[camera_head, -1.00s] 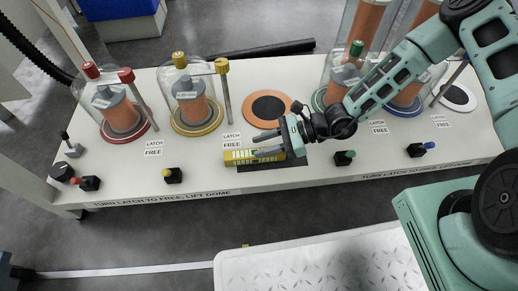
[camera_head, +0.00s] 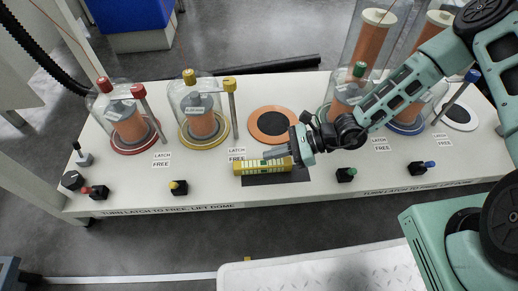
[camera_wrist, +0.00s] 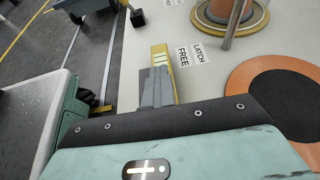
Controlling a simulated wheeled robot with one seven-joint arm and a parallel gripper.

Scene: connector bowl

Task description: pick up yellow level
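The yellow level (camera_head: 250,167) is a short bar with pale markings, lying lengthwise along the front of the white bench over a dark patch. My gripper (camera_head: 275,153) reaches it from the right, with its fingers pointing left along the bar. The fingers look drawn together on the level and cover part of its right half. In the wrist view, the level's far end (camera_wrist: 159,54) sticks out past the grey fingers (camera_wrist: 157,88). Whether the level touches the bench or is slightly raised is not clear.
Clear domes over orange cylinders, including the yellow-based one (camera_head: 203,120), stand behind on the white bench (camera_head: 215,168). An orange ring (camera_head: 268,121) with a black centre lies just behind my gripper.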

